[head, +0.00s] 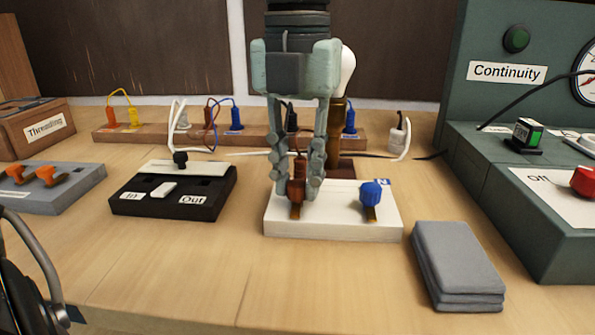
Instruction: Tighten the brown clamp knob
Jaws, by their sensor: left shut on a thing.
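The brown clamp knob (296,191) stands on the left side of a white block (334,229) at the middle of the table. My left gripper (297,190) comes down from above and is shut on the brown knob, its fingers on either side. A blue clamp knob (371,193) stands on the right side of the same block, apart from the gripper. Behind the gripper, a brass lamp stem (337,128) with a white bulb (347,72) is partly hidden.
A black box (173,204) marked In and Out stands left. A folded grey cloth (457,265) lies front right. The green Continuity tester (485,167) stands at right. A wooden rail (262,138) with coloured leads runs behind. The front middle of the table is bare.

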